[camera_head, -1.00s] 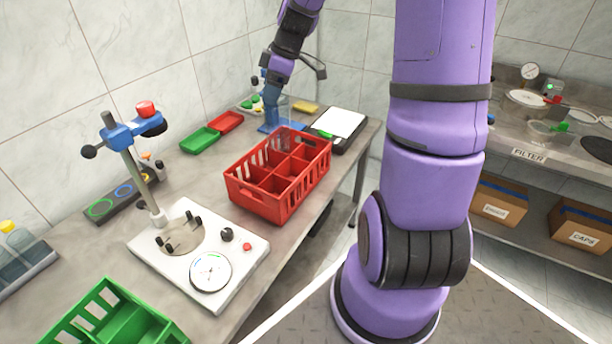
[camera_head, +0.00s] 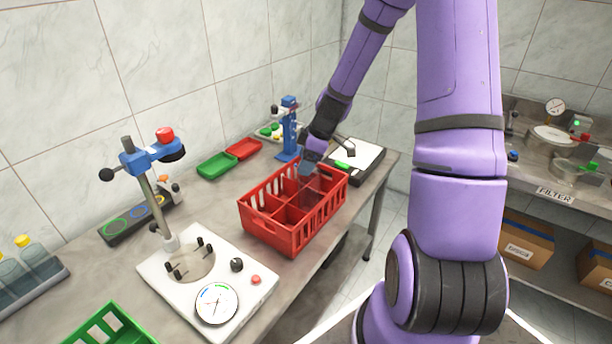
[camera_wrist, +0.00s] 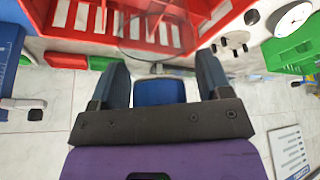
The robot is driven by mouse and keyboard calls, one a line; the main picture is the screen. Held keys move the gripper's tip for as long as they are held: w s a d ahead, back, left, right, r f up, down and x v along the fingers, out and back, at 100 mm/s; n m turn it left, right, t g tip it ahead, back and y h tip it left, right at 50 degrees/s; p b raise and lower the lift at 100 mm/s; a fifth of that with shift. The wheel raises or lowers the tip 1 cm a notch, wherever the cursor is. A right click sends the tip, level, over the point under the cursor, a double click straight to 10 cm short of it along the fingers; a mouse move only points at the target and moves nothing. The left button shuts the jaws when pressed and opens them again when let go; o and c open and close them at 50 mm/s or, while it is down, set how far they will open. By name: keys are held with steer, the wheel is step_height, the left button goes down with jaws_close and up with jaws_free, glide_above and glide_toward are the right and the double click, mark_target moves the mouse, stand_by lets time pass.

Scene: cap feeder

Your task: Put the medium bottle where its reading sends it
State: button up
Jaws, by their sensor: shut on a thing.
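My gripper (camera_head: 308,160) is over the far part of the red crate (camera_head: 270,234), with its fingers pointing down. In the wrist view the two dark blue fingers (camera_wrist: 162,80) are shut on a clear, see-through bottle (camera_wrist: 152,48), whose round outline shows beyond the fingertips against the red crate. Its size and its lower part are hard to make out, and I cannot tell whether it touches the crate. The white torque tester (camera_head: 208,270) has a round dial (camera_head: 217,304) with coloured arcs; its reading is too small to tell. A green crate (camera_head: 113,322) is cut off at the bottom left.
Clear bottles with yellow caps (camera_head: 23,240) stand in a rack at the far left. A dark strip with coloured rings (camera_head: 125,222), green and red trays (camera_head: 217,166) and a blue stand (camera_head: 289,130) line the back. A scale (camera_head: 362,158) is beyond the crate.

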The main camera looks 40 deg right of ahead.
steer(key=shift+f, duration=2.6)
steer(key=o, duration=1.7)
steer(key=shift+f, duration=0.1)
steer(key=shift+c, duration=0.2)
steer(key=v, duration=1.2)
steer(key=s+a+r+m+h, duration=0.25)
steer(key=a+r, duration=0.35)
steer(key=r, duration=0.3)
steer(key=s+a+r+m, duration=0.2)
steer(key=s+a+r, duration=0.1)
steer(key=s, duration=0.4)
steer(key=s+a+r+m+t, duration=0.1)
steer(key=s+a+r+m, duration=0.2)
steer(key=s+r, duration=0.3)
steer(key=s+a+r+m+t+h, duration=0.1)
steer(key=s+a+r+m, duration=0.2)
steer(key=s, duration=0.5)
steer(key=shift+s+a+r, duration=0.35)
steer(key=shift+a+r, duration=0.25)
steer(key=shift+r, duration=0.35)
